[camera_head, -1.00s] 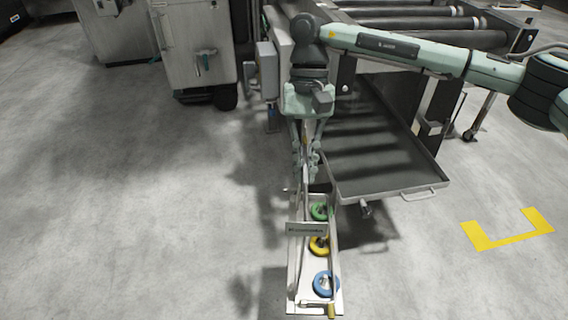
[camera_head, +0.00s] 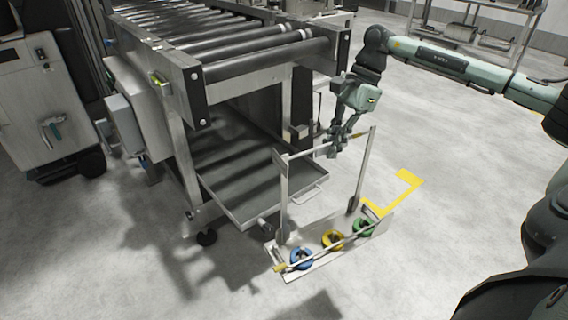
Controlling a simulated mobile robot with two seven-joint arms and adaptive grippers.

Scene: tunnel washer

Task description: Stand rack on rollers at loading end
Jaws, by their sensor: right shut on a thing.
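The rack (camera_head: 283,202) is a long metal tray with two uprights and a top bar. It carries a blue ring (camera_head: 302,259), a yellow ring (camera_head: 333,239) and a green ring (camera_head: 363,228). My right gripper (camera_head: 338,143) is shut on the rack's top bar, and the rack hangs below it, seen broadside. It looks clear of the floor, but the gap is hard to judge. The rollers (camera_head: 265,72) lie on the machine frame at upper left, left of and higher than the rack. My left gripper is out of view.
A low sloping tray (camera_head: 262,207) with a handle juts from under the rollers, close to the rack's left side. A grey cabinet (camera_head: 38,100) stands at far left. A yellow floor mark (camera_head: 408,184) lies behind the rack. Floor at right is open.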

